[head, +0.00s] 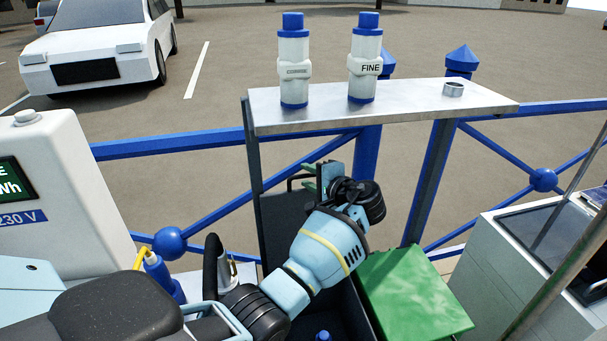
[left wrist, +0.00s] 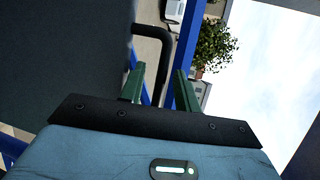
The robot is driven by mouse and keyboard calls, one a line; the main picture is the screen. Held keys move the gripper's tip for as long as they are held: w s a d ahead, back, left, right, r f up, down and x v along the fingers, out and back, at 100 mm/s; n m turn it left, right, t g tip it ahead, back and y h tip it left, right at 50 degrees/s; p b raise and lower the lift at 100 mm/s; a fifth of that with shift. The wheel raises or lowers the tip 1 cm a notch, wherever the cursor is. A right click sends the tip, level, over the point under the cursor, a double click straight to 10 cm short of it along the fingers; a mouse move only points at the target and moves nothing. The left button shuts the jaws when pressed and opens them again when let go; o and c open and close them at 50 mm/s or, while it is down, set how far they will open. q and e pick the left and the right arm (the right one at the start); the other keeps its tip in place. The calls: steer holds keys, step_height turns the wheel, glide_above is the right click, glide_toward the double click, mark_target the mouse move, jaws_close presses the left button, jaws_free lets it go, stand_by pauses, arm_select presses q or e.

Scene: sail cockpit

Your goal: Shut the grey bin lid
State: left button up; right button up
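The grey bin lid (head: 284,228) is a dark panel standing upright, raised, below the shelf in the head view; my arm hides part of it. Its black loop handle (head: 293,181) is near the top edge. My left gripper (head: 310,178) is at the handle, its green fingers pointing left. In the left wrist view the lid (left wrist: 60,50) fills the left side, and the handle (left wrist: 152,28) runs down between the parted fingers (left wrist: 160,72). Whether either finger touches it is unclear. The dark bin opening (head: 343,312) is partly hidden below my arm. My right gripper is not in view.
A metal shelf (head: 400,106) with two blue-capped bottles (head: 293,62) (head: 365,66) and a small ring (head: 453,89) stands just above the gripper. A green board (head: 415,296) lies right of the bin. A blue railing (head: 180,144) and a charging post (head: 60,190) are nearby.

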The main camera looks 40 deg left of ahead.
arm_select(q)
steer(key=shift+x, duration=1.4)
steer(key=shift+c, duration=0.3)
jaws_close()
